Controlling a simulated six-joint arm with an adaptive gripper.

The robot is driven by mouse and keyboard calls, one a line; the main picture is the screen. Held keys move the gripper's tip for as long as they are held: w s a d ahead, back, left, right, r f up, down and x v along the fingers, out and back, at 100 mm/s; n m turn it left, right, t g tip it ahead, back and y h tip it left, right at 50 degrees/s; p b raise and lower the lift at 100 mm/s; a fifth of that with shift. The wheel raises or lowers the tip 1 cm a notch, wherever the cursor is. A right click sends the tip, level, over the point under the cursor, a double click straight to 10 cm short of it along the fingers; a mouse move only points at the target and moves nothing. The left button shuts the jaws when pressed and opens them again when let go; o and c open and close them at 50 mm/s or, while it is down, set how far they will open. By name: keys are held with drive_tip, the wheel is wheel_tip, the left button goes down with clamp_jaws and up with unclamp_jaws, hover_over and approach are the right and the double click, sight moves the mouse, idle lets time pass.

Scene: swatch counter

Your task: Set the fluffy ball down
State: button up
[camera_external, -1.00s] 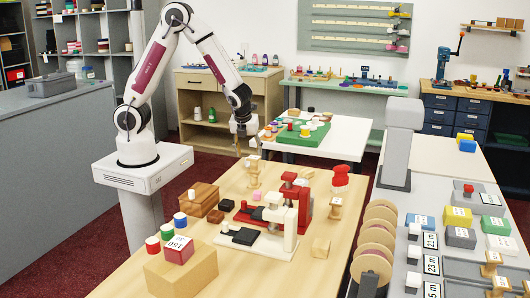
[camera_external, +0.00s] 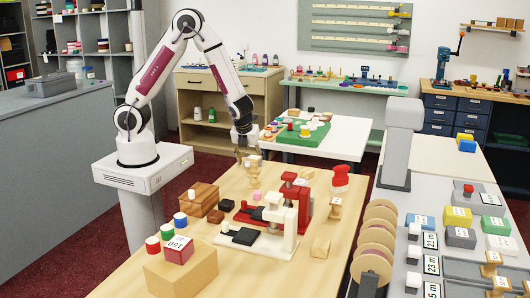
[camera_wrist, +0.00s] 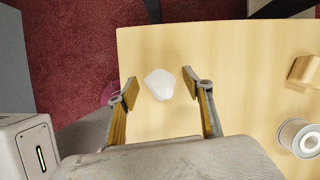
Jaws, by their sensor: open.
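A white, rounded, soft-edged piece, which looks like the fluffy ball (camera_wrist: 159,84), shows in the wrist view between and slightly beyond my fingertips. My gripper (camera_wrist: 158,88) is open, with a finger on each side of the ball and a gap on both sides. In the external view my gripper (camera_external: 246,145) is low over the far left end of the wooden table, just above a pale piece on a small wooden stand (camera_external: 254,170). I cannot tell whether that pale piece is the ball, or exactly what the ball rests on.
The wooden table (camera_external: 120,283) has red and white presses (camera_external: 290,215), a brown wooden block (camera_external: 200,198) and several coloured spools nearer the front. In the wrist view a spool (camera_wrist: 298,138) and a wooden piece (camera_wrist: 305,70) stand at right. The table's edge is close at left.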

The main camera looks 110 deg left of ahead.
drive_tip(key=c, duration=0.9)
drive_tip(key=shift+r, duration=0.15)
wheel_tip(320, 180, up, 18)
drive_tip(key=shift+f, duration=0.15)
idle(0.4)
idle(0.4)
